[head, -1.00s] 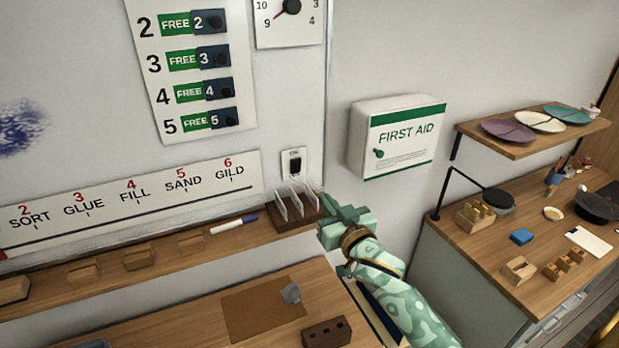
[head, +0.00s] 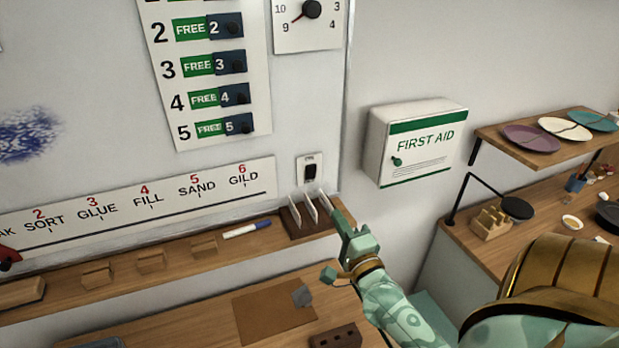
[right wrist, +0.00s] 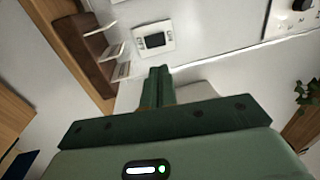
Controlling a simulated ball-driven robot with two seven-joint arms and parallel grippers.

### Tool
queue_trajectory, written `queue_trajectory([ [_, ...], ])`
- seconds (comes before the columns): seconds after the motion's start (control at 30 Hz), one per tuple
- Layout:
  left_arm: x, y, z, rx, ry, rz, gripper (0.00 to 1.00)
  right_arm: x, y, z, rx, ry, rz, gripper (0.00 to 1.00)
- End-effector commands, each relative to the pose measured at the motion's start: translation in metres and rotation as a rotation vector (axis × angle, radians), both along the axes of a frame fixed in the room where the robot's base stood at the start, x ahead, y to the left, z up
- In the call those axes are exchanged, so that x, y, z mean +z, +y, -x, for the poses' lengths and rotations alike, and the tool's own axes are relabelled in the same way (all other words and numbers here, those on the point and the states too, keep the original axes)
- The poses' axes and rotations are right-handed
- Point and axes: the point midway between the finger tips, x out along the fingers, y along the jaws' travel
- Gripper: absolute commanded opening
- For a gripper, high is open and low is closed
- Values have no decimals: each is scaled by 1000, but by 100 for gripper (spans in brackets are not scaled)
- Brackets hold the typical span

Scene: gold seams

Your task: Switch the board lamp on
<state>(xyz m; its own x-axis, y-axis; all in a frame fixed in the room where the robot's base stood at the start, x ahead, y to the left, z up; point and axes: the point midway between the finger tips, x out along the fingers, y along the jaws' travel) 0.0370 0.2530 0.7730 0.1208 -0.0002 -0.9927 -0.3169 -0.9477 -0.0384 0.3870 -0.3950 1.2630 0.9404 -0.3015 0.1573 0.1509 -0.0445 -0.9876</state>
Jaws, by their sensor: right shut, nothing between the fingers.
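A white wall plate with a dark rocker switch (head: 310,170) is on the wall below the clock and right of the step strip. The same switch shows in the right wrist view (right wrist: 153,38), just beyond the fingertips. My right gripper (head: 338,217) is shut and empty, below and right of the switch, with its fingers pointing up toward it. In the right wrist view its closed fingers (right wrist: 158,72) appear apart from the plate. I cannot read the switch's position. No lamp can be made out. My left gripper is not in view.
A wooden rack with white cards (head: 308,215) stands on the ledge under the switch, close beside my right gripper. A first aid box (head: 420,142) juts from the wall on the right. A marker (head: 246,229) lies on the ledge. The wall around the switch is clear.

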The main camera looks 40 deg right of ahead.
Motion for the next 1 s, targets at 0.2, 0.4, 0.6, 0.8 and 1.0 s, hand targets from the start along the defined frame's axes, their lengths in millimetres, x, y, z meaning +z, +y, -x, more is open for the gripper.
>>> queue_trajectory([
  [0.2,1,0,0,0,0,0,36,1,0,-2,2,0,2,0],
  [0.4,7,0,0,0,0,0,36,7,-7,-23,1,-2,4,0],
  [0.6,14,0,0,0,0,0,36,13,-20,-64,1,-2,4,0],
  [0.8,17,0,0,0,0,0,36,19,-32,-102,2,0,6,0],
  [1.0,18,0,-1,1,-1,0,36,21,-39,-125,2,1,4,0],
])
